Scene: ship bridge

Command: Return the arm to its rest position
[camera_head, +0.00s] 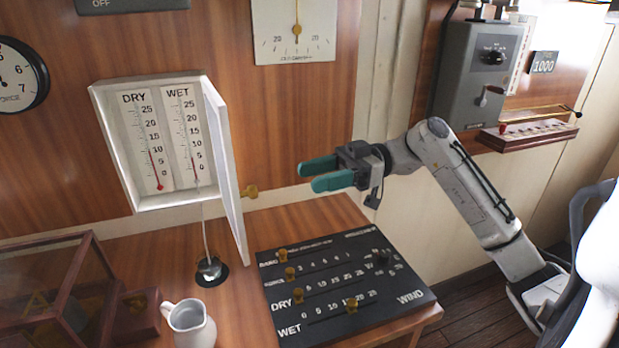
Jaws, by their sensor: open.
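My arm reaches in from the lower right, bent at an elbow near the grey wall box. My gripper (325,174) is open and empty, with its two teal fingers apart and pointing left. It hangs in the air above the back right part of the desk, to the right of the white thermometer cabinet's open door (232,175).
The black slider board (340,285) with brass knobs lies on the wooden desk (234,312) below my gripper. A white jug (190,324) and a glass-sided case (58,290) stand at left. The grey wall box (472,75) and a red-brown shelf (528,134) are near my arm.

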